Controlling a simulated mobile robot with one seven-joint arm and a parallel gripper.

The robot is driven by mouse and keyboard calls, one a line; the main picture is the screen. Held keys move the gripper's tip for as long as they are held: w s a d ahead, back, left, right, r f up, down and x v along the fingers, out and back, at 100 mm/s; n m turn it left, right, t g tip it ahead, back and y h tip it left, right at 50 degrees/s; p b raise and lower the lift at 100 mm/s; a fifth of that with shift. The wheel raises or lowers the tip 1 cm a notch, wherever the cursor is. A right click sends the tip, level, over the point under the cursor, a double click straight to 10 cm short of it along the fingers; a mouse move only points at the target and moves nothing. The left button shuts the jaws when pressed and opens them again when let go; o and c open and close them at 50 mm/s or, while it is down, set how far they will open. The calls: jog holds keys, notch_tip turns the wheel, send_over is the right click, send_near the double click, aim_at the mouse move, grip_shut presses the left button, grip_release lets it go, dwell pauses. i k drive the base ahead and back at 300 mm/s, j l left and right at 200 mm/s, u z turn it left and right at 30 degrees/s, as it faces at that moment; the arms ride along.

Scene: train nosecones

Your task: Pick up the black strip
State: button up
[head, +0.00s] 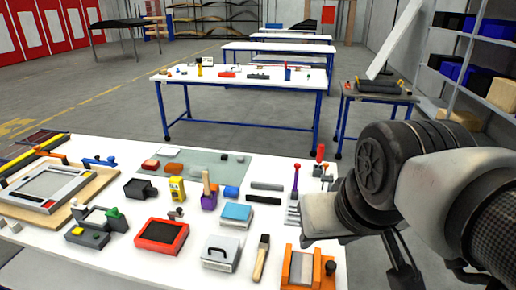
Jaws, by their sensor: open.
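Two dark strips lie flat on the near white table, right of its middle, in the head view. I cannot tell for sure which is the black strip of the task. My gripper (425,272) shows only in part at the lower right, below my arm. Its dark fingers are apart and hold nothing that I can see. It is well to the right of the strips and touches neither.
Around the strips stand a blue-topped block (236,215), a purple-based tool (209,194), a red-handled scraper (295,185), a brush (261,257) and an orange-sided block (301,268). A red-framed tray (161,235) lies left. More workbenches (240,92) stand behind, across open floor.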

aim_at(250, 198)
jog(key=i+j+z, duration=0.1)
jog(key=j+z, duration=0.15)
jog(key=j, duration=0.4)
jog(key=j+z, duration=0.3)
jog(key=j, duration=0.35)
